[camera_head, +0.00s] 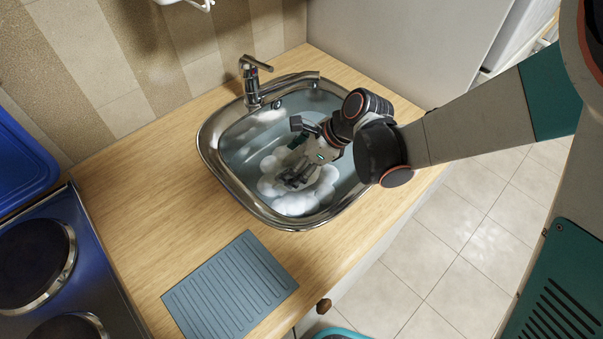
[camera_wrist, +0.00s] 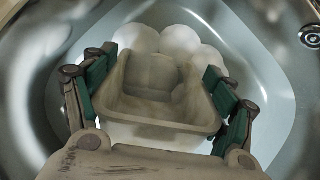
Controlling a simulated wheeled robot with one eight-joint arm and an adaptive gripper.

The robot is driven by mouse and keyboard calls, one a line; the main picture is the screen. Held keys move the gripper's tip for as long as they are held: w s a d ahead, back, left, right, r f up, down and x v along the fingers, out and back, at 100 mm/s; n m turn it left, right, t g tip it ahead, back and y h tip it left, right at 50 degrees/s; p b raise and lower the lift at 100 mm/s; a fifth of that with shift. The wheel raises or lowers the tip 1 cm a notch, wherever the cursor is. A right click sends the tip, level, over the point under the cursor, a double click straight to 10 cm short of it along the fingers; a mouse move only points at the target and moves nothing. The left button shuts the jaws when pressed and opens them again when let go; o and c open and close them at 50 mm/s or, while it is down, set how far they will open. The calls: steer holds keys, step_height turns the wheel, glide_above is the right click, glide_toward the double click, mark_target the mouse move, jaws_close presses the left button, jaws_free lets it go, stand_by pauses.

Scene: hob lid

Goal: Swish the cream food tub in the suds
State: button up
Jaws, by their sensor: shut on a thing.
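The cream food tub (camera_wrist: 160,127) shows in the wrist view as a beige-grey open tub, its hollow facing the camera. My gripper (camera_wrist: 157,76) is shut on it, with one green-and-grey finger against each side. In the head view my gripper (camera_head: 294,176) reaches down into the sink (camera_head: 209,160), among white suds (camera_head: 295,204). The tub is hard to make out there, between the fingers and the foam. Suds (camera_wrist: 180,40) lie just beyond and around the tub in the wrist view. How deep the tub sits in the water I cannot tell.
A tap (camera_head: 252,85) stands at the sink's back left edge. A blue-grey ribbed mat (camera_head: 230,288) lies on the wooden counter (camera_head: 150,190) in front. A hob (camera_head: 75,260) is at the left, with a blue panel (camera_head: 20,160) behind it. The counter between hob and sink is clear.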

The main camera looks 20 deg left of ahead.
step_height(320, 180, up, 16)
steer(key=p, duration=1)
steer(key=shift+s+f, duration=0.15)
